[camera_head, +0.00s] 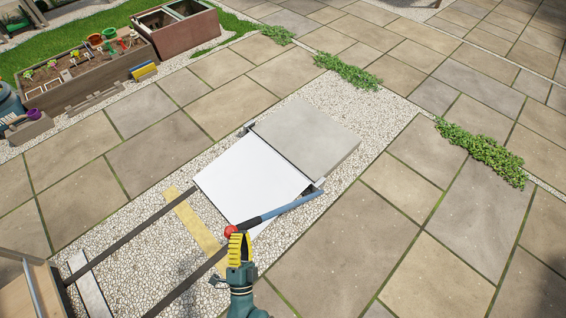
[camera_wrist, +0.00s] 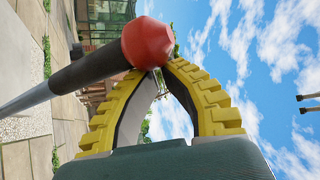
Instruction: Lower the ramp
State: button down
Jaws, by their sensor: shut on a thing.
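The ramp (camera_head: 250,178) is a flat white panel joined at its far edge to a raised grey slab (camera_head: 308,138). Its exact tilt is hard to tell from above. A lever (camera_head: 290,206) with a blue-grey bar and dark grip runs along the ramp's right side from a bracket near the slab. It ends in a red ball knob (camera_head: 230,231). My gripper (camera_head: 238,240) has yellow ribbed fingers and is shut on the lever's knob end. In the wrist view, the red knob (camera_wrist: 148,42) and dark grip (camera_wrist: 92,76) lie at the fingertips (camera_wrist: 160,68).
A yellow strip (camera_head: 192,218) lies on the gravel before the ramp. Two dark rails (camera_head: 130,237) run from there to a wooden structure (camera_head: 30,290) at lower left. Planter boxes (camera_head: 85,75) stand at upper left. Paving (camera_head: 345,240) on the right is clear.

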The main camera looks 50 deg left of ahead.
jog(key=shift+s+f, duration=0.15)
jog(key=shift+s, duration=0.1)
notch_tip(320, 180, up, 4)
jog(key=w+d+p, duration=0.2)
jog(key=p, duration=0.1)
jog(key=s+d+f+b, duration=0.1)
jog(key=s+d+f, duration=0.1)
jog(key=d+f, duration=0.4)
jog(key=shift+s+d+f+b, duration=0.15)
jog(key=shift+d+f+b, duration=0.2)
jog(key=shift+d, duration=0.1)
jog(key=shift+r, duration=0.1)
